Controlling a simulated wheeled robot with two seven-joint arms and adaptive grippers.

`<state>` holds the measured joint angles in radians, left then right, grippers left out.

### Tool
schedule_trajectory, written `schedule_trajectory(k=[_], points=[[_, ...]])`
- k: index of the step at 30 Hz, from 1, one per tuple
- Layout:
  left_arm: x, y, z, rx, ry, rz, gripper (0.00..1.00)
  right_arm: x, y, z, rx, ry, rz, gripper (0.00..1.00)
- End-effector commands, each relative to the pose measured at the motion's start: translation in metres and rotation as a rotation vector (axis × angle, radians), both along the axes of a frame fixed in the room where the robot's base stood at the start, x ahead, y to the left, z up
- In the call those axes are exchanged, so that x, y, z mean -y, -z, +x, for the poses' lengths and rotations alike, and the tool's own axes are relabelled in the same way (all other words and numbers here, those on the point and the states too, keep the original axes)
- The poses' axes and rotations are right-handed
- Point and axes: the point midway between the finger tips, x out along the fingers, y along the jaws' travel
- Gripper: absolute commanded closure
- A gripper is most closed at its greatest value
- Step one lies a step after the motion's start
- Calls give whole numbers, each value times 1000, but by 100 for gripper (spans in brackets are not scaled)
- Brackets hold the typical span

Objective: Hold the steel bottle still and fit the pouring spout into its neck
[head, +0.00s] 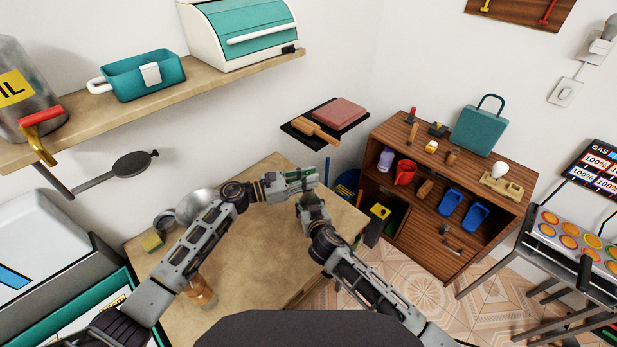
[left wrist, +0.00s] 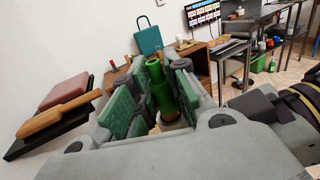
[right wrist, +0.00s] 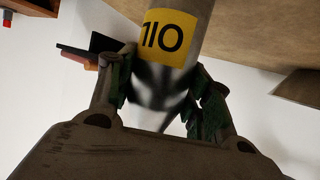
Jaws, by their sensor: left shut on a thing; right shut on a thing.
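My left gripper (head: 312,180) is shut on a green, bottle-shaped spout. In the left wrist view the green spout (left wrist: 160,88) stands between the finger pads, with a brown part (left wrist: 168,114) below its body. My right gripper (head: 309,198) is just below and beside the left one in the head view. It is shut on the steel bottle, which shows in the right wrist view (right wrist: 158,85) as a shiny tapering body with a yellow label (right wrist: 171,37). The bottle's neck is hidden, so I cannot tell whether the spout touches it.
A brown cabinet (head: 450,170) stands to the right. A dark wall shelf (head: 297,130) is behind.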

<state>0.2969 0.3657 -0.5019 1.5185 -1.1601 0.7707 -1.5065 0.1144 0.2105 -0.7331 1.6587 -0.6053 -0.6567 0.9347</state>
Motion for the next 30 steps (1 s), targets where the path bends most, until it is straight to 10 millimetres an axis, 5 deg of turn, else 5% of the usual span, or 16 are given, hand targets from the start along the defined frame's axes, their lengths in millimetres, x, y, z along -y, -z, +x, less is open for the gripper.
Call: schedule_trajectory(k=[16,17,22,30], points=[[0,8,0,-1,0,-1,100,0,1,0,-1,0,0,78],[0,8,0,-1,0,-1,82,0,1,0,-1,0,0,78],[0,8,0,0,0,-1,60,0,1,0,-1,0,0,78],[0,8,0,0,0,0,58,0,1,0,-1,0,0,78]])
